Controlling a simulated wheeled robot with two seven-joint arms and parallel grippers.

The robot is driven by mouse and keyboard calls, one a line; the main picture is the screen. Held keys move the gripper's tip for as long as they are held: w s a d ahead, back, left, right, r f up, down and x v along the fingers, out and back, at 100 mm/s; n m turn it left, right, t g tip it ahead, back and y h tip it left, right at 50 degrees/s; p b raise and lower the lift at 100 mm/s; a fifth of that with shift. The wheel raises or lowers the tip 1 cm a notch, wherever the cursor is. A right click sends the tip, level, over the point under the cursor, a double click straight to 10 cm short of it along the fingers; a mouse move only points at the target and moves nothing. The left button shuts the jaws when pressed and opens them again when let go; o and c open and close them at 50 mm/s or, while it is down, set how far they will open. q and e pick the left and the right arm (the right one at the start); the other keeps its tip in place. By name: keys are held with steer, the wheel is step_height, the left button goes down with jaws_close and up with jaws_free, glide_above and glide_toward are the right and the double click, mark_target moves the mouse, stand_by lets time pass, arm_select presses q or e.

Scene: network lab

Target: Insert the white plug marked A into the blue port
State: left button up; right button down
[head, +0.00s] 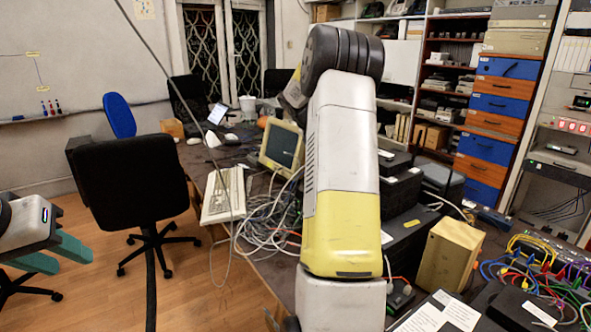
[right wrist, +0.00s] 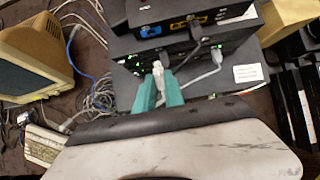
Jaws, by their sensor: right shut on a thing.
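In the right wrist view, my right gripper (right wrist: 158,92) has its teal fingers shut on a white plug (right wrist: 158,72). The plug points up the picture towards a stack of black network boxes. No letter A is readable on it. The blue port (right wrist: 150,31) is on the front of the upper box (right wrist: 215,32), above the plug in the picture, with a clear gap between them. In the head view the right gripper is hidden by my arm. My left gripper (head: 52,254) is at the far left, open and empty over the floor.
Grey plugs with cables (right wrist: 216,57) sit in the boxes just right of the held plug. Loose cables (right wrist: 95,100) lie to the left. A beige monitor (head: 281,145), keyboard (head: 222,194), wooden box (head: 449,255) and coloured cables (head: 540,262) crowd the table.

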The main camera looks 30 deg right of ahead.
steer(key=shift+w+d, duration=0.2)
steer(key=shift+d, duration=0.95)
steer(key=shift+w+d, duration=0.15)
steer(key=shift+d, duration=0.95)
steer(key=c, duration=2)
jaws_free()
steer(key=shift+c, duration=0.2)
jaws_close()
steer(key=shift+w+d, duration=0.1)
steer(key=shift+d, duration=0.8)
steer(key=o, duration=0.7)
jaws_free()
